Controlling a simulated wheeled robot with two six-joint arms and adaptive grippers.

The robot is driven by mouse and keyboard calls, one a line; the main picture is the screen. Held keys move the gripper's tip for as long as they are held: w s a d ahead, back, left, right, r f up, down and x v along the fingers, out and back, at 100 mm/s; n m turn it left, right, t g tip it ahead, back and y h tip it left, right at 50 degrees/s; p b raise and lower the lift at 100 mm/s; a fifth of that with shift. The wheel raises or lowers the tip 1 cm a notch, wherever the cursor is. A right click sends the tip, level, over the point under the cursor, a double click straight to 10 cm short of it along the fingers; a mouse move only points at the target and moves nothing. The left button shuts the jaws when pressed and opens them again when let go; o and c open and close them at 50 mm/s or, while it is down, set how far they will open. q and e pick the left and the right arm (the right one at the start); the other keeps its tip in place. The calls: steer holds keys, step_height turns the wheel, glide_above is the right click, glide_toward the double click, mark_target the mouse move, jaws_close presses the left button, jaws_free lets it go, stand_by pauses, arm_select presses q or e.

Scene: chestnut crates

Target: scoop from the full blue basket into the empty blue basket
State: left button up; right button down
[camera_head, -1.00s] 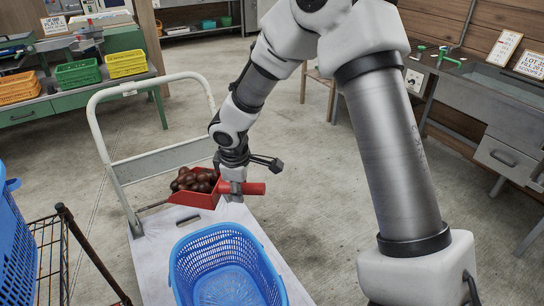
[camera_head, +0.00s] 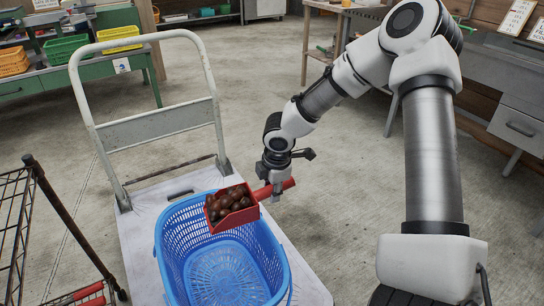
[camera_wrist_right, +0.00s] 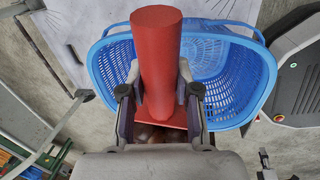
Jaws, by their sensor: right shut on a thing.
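A red scoop (camera_head: 238,221) holds a heap of brown chestnuts (camera_head: 231,201). My right gripper (camera_head: 274,190) is shut on the scoop's red handle, which also shows in the right wrist view (camera_wrist_right: 156,55). The scoop is over the far right part of an empty blue basket (camera_head: 172,262), whose floor shows bare. The basket stands on the white cart and also shows in the right wrist view (camera_wrist_right: 225,75). In that view the gripper hides most of the scoop's pan. The full blue basket and my left gripper are not in view.
The white platform cart (camera_head: 135,245) has an upright handle frame (camera_head: 160,122) behind the basket. A dark wire rack (camera_head: 18,225) stands at the left. A green bench (camera_head: 75,85) with coloured bins is at the back left. Open floor lies right of the cart.

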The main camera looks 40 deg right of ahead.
mark_target(261, 189)
steer(key=shift+r, duration=0.1)
steer(key=h+b, duration=0.1)
steer(key=a+f+h+b, duration=0.1)
steer(key=shift+w+a+f+g+b, duration=0.1)
steer(key=shift+w+f+g+b, duration=0.2)
steer(key=shift+g, duration=0.1)
steer(key=a+r+h+p, duration=0.1)
steer(key=r+h+p, duration=0.1)
steer(key=r+p, duration=0.1)
steer(key=w+a+r+g+h+p, duration=0.1)
steer(key=shift+a+r, duration=0.35)
steer(key=w+a+r+n+g+h+p, duration=0.1)
steer(key=w+a+r+g+h+p, duration=0.1)
steer(key=a+r+h+p, duration=0.3)
steer(key=shift+w+a+r+h+p, duration=0.15)
steer(key=shift+w+a+h+p, duration=0.7)
steer(key=shift+a, duration=1.1)
steer(key=shift+s+d, duration=0.1)
steer(key=shift+s, duration=0.1)
